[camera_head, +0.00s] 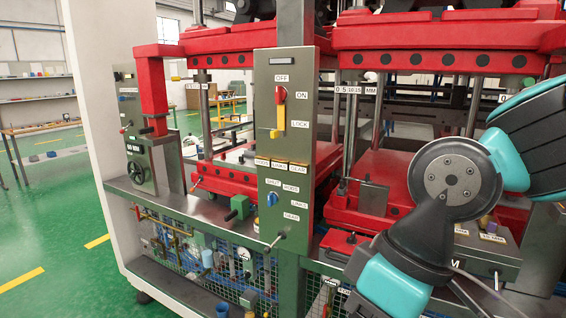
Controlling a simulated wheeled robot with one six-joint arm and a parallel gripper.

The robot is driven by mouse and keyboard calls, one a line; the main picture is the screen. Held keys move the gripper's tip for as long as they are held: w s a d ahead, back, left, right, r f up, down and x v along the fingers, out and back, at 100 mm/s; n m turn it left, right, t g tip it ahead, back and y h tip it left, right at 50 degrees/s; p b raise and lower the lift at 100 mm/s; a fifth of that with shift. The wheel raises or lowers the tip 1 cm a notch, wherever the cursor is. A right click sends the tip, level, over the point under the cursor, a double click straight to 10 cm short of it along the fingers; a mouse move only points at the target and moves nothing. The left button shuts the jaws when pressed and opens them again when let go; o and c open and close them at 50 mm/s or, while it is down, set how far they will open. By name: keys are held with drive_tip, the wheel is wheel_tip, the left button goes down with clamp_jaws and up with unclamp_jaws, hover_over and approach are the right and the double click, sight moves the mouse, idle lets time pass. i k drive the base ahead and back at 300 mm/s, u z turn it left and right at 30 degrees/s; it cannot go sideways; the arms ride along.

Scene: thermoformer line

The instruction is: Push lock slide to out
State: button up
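A grey-green upright control panel (264,75) stands in the middle of the head view. A red knob (281,94) sits on it between OFF and ON labels. A yellow vertical piece with a foot at its lower end, which looks like the lock slide (278,128), sits below the knob beside the LOCK label (300,125). No "out" marking is readable at this size. My arm's teal and dark links fill the right side, apart from the panel in the picture. My gripper cannot be made out.
Below are yellow-labelled parts (282,164), a blue knob (272,199) and a small lever (278,237). A handwheel (136,174) is at left. Red press plates (374,187) stand behind and right of the panel. Green floor (60,230) is open at left.

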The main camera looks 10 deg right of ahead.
sight(278, 133)
drive_tip(key=z, duration=0.05)
drive_tip(key=k, duration=0.45)
drive_tip(key=u, duration=0.65)
drive_tip(key=i, duration=1.2)
drive_tip(key=z, duration=0.3)
